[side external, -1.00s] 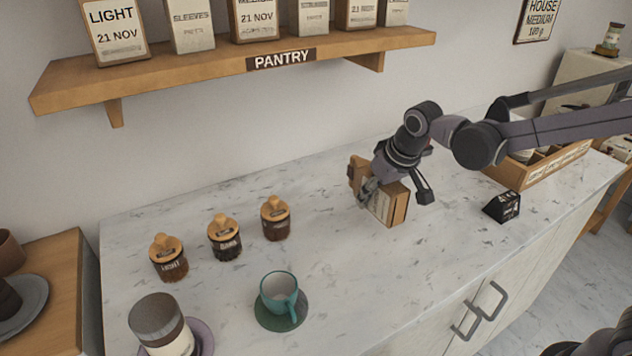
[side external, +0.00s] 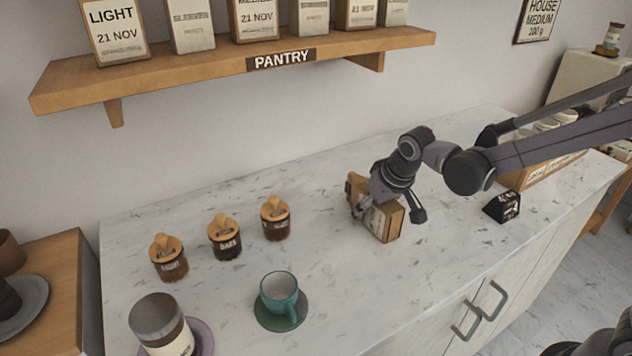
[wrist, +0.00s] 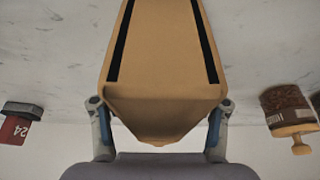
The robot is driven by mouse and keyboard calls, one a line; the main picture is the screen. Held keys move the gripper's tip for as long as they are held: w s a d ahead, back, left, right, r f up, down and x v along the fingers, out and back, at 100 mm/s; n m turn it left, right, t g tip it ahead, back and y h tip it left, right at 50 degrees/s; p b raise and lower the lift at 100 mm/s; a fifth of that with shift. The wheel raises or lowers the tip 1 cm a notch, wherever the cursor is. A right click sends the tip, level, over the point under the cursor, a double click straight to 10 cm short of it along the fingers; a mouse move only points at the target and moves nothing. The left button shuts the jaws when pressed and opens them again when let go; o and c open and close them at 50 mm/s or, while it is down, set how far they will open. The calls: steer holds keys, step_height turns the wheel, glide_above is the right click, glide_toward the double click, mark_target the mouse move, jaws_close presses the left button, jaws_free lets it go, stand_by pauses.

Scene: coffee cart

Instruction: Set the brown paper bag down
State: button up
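My gripper (side external: 388,208) is around the bag from above. In the wrist view the bag (wrist: 160,60) fills the space between the two fingers of my gripper (wrist: 160,112), with dark stripes along its sides. The fingers press against both sides of it. Part of the bag is hidden behind my gripper in the side external view.
Three cork-lidded jars (side external: 224,240) stand left of the bag. A teal cup (side external: 279,290) on a saucer and a grey-lidded jar (side external: 160,325) are at the front left. A small black sign (side external: 503,207) and a wooden crate (side external: 545,172) stand to the right. A pantry shelf (side external: 200,70) hangs above.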

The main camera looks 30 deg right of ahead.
mark_target(392, 204)
steer(key=shift+r, duration=0.1)
steer(key=v, duration=1.2)
steer(key=shift+s+d+r, duration=0.15)
steer(key=shift+s, duration=0.05)
steer(key=s+d+f+t, duration=0.1)
steer(key=s+d, duration=0.1)
steer(key=s, duration=0.4)
steer(key=s+d+f+t, duration=0.1)
steer(key=s+d+f, duration=0.1)
steer(key=s, duration=0.4)
steer(key=shift+s+d+f, duration=0.15)
steer(key=shift+d, duration=0.6)
steer(key=shift+o, duration=0.5)
steer(key=shift+s+d+f+t, duration=0.1)
steer(key=shift+s+f+t, duration=0.1)
steer(key=shift+s+t, duration=0.1)
steer(key=shift+w, duration=0.1)
